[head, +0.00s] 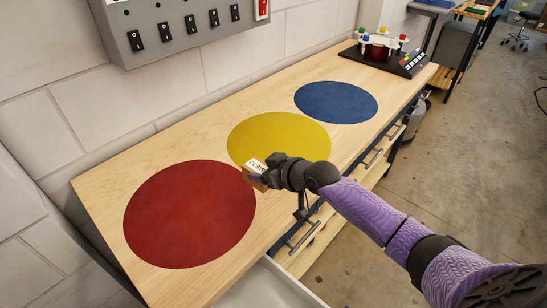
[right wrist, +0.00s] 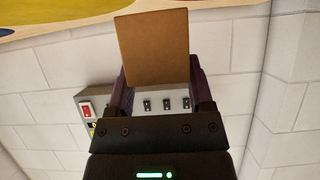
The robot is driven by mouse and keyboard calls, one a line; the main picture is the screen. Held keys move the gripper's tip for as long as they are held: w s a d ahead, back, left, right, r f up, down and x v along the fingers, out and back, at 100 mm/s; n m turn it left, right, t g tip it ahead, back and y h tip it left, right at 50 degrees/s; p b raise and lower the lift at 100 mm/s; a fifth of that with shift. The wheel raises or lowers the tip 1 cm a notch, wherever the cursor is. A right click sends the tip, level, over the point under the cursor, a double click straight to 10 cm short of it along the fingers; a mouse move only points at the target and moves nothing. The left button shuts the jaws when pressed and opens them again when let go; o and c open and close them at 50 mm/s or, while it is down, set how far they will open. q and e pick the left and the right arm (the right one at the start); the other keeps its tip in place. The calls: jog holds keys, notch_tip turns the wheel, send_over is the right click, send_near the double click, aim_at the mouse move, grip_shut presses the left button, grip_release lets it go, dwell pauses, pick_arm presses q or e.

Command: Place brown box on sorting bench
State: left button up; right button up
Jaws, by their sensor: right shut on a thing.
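The brown box (head: 257,179) is small, with a white label on top that seems to read "CLAW". My right gripper (head: 268,172) is shut on it near the front edge of the sorting bench (head: 97,188), by the gap between the red and yellow circles. In the right wrist view the box (right wrist: 153,46) shows as a plain brown face between the fingers of my right gripper (right wrist: 160,95). I cannot tell whether the box touches the bench top. My left gripper is not in view.
The bench top carries a red circle (head: 190,214), a yellow circle (head: 278,137) and a blue circle (head: 336,102), all bare. A dark device with coloured knobs (head: 385,50) stands at the far end. A grey switch panel (head: 180,27) hangs on the wall. Drawers are below the front edge.

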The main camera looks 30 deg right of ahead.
aim_at(264, 186)
notch_tip(264, 186, down, 6)
jog(key=shift+r+b, duration=0.2)
jog(key=shift+b, duration=0.9)
jog(key=shift+r, duration=0.2)
jog(key=shift+f, duration=0.1)
jog(key=o, duration=1.3)
jog(key=shift+r+p, duration=0.3)
jog(key=p+v, duration=0.5)
jog(key=v, duration=0.7)
jog(key=shift+f, duration=0.2)
